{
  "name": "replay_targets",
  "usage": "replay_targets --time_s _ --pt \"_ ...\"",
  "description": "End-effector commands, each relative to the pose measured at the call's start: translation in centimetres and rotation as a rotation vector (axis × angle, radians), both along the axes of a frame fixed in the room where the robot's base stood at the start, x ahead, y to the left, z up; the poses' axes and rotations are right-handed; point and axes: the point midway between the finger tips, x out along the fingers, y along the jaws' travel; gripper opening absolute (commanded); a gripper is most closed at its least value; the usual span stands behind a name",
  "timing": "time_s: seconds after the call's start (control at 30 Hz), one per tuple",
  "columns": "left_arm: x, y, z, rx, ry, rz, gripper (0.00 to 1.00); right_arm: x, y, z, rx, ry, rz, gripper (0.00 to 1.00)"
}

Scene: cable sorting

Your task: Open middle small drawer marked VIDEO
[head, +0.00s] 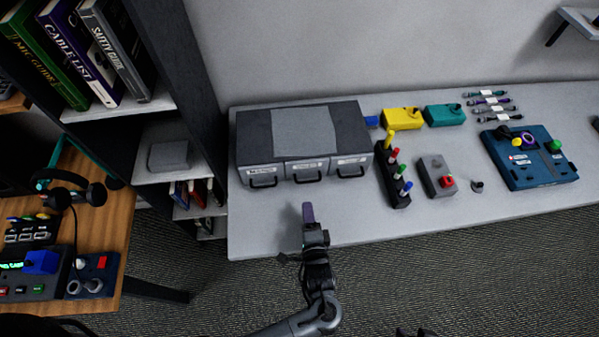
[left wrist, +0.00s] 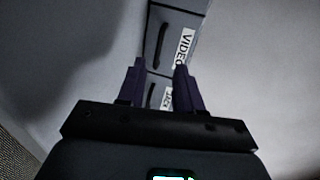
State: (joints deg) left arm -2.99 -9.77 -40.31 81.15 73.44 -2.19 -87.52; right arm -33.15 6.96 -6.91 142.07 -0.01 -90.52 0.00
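A grey unit with three small drawers (head: 350,123) stands on the table's left end. The middle drawer (head: 306,166) is shut, level with its neighbours, with a dark handle (head: 307,180) below its label. In the left wrist view the drawer marked VIDEO (left wrist: 175,22) shows turned sideways beyond the fingers, with its handle (left wrist: 161,45). Another labelled drawer (left wrist: 152,92) shows between the fingers. My left gripper (head: 308,208) is in front of the middle drawer, apart from it. Its purple fingers (left wrist: 160,68) are apart and empty. Dark tips at the bottom edge may be my right gripper (head: 415,332).
A dark block with coloured plugs (head: 393,180), a grey box with a red knob (head: 437,176) and a blue panel (head: 530,172) lie to the right. A bookshelf (head: 185,90) stands close on the left. The table (head: 265,230) in front of the drawers is clear.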

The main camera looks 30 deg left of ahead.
Motion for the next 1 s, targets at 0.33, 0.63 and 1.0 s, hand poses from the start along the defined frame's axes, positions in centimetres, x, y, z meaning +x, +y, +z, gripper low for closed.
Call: replay_targets --time_s 0.33,0.63,1.0 --pt "3.0 1.9 -0.7 0.010 -0.003 0.001 0.35 -0.1 0.2 -0.5 0.008 0.003 -0.006 0.43" --pt "6.8 4.4 -1.7 0.010 -0.001 0.000 0.35 -0.1 0.0 -1.2 0.001 0.004 -0.002 0.43" --pt "8.7 5.7 -2.2 0.007 0.001 0.001 0.35 -0.1 -0.2 -1.5 -0.005 0.002 0.002 0.43"
